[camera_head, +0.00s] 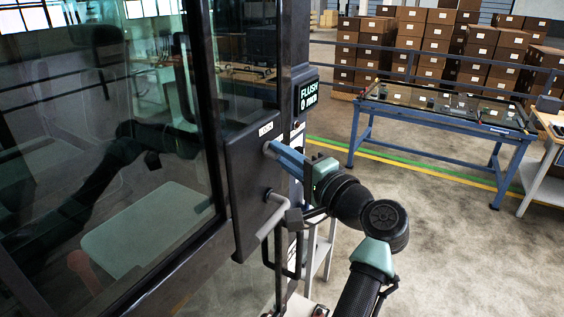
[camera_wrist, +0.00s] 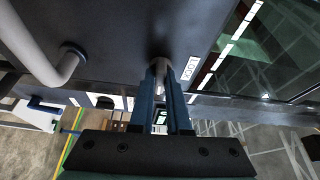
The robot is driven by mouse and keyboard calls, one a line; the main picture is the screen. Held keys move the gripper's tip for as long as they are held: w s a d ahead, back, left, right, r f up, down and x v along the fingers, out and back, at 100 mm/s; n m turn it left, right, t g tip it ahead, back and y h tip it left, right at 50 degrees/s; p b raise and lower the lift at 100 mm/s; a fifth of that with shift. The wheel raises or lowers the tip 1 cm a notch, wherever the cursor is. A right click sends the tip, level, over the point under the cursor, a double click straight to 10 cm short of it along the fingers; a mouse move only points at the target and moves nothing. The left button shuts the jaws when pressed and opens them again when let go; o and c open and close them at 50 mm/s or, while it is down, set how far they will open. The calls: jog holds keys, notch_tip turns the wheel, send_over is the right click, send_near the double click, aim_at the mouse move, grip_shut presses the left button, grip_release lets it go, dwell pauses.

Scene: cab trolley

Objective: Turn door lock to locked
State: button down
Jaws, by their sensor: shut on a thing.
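The door lock (camera_wrist: 159,66) is a small grey metal piece standing out from the dark lock plate (camera_head: 243,190), under a white label (camera_head: 265,129). The label also shows in the wrist view (camera_wrist: 190,68) and reads as LOCK. My gripper (camera_head: 272,150) reaches in from the right with blue fingers, shut on the lock. The wrist view shows both fingers (camera_wrist: 160,72) on either side of it. The fingers hide most of the lock, so I cannot tell how far it is turned.
A grey bent door handle (camera_head: 268,220) stands out just below my gripper. The glass door (camera_head: 120,150) fills the left. A lit FLUSH sign (camera_head: 308,95) is on the post behind. A blue table (camera_head: 430,112) and stacked boxes (camera_head: 430,45) stand farther back, with open floor between.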

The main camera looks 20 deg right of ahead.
jog(key=n+b, duration=0.1)
jog(key=b, duration=0.2)
jog(key=f+n+b, duration=0.1)
jog(key=b, duration=0.3)
jog(key=shift+d+f+n+t+y, duration=0.1)
jog(key=shift+f+n+t+y, duration=0.05)
jog(key=shift+n+t+y, duration=0.25)
jog(key=n+y+b, duration=0.1)
jog(key=n+b, duration=0.2)
jog(key=b, duration=0.4)
jog(key=shift+t, duration=0.3)
jog(key=n+y+b, duration=0.2)
jog(key=n+b, duration=0.2)
jog(key=b, duration=0.3)
jog(key=shift+n, duration=0.3)
jog(key=n+y+b, duration=0.2)
jog(key=n+b, duration=0.2)
jog(key=shift+w+d+n, duration=0.1)
jog(key=shift+w+n, duration=0.05)
jog(key=shift+n, duration=0.25)
jog(key=n+y, duration=0.1)
jog(key=n+g+b, duration=0.1)
jog(key=n, duration=0.1)
jog(key=shift+r+y, duration=0.35)
jog(key=shift+y, duration=0.05)
jog(key=shift+n+g+y, duration=0.6)
jog(key=shift+n, duration=1.1)
jog(key=c, duration=0.9)
grip_release()
